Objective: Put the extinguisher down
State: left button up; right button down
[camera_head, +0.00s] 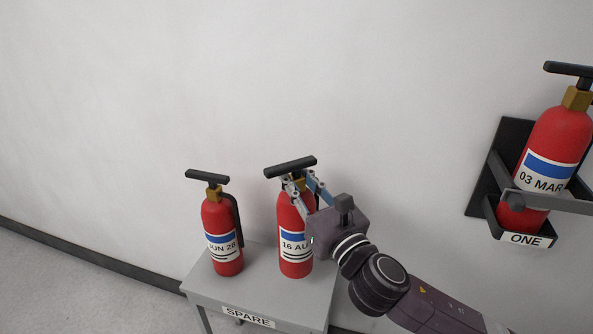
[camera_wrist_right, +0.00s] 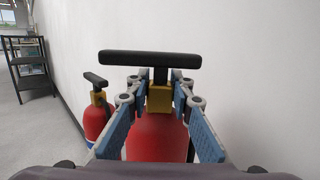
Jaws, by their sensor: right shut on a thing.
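A red extinguisher labelled "16 AU…" (camera_head: 295,251) stands upright at the "SPARE" table (camera_head: 222,289). Its bottom appears to be at the tabletop; I cannot tell whether it bears its weight there. My right gripper (camera_head: 305,186) is shut on this extinguisher around its brass neck, under the black handle. In the right wrist view the gripper's blue finger pads (camera_wrist_right: 158,120) flank the neck and the red body (camera_wrist_right: 155,140). My left gripper is not in view.
Another red extinguisher labelled "JUN 28" (camera_head: 221,245) stands on the table to the left, a small gap away. An extinguisher labelled "03 MAR" (camera_head: 556,138) sits in a black wall bracket marked "ONE" (camera_head: 525,239) at right. The white wall is close behind. A dark shelf (camera_wrist_right: 28,65) stands far left.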

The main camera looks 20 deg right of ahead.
aim_at(291, 223)
jog(key=shift+f+b, duration=0.35)
jog(key=shift+f, duration=0.75)
jog(key=shift+f+b, duration=0.4)
pick_arm(q)
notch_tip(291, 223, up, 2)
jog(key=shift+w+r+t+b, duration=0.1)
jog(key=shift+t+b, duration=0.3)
jog(key=shift+b, duration=0.35)
pick_arm(e)
notch_tip(291, 223, down, 3)
jog(key=c, duration=2)
grip_release()
jog(key=shift+f, duration=0.4)
jog(key=shift+o, duration=1.4)
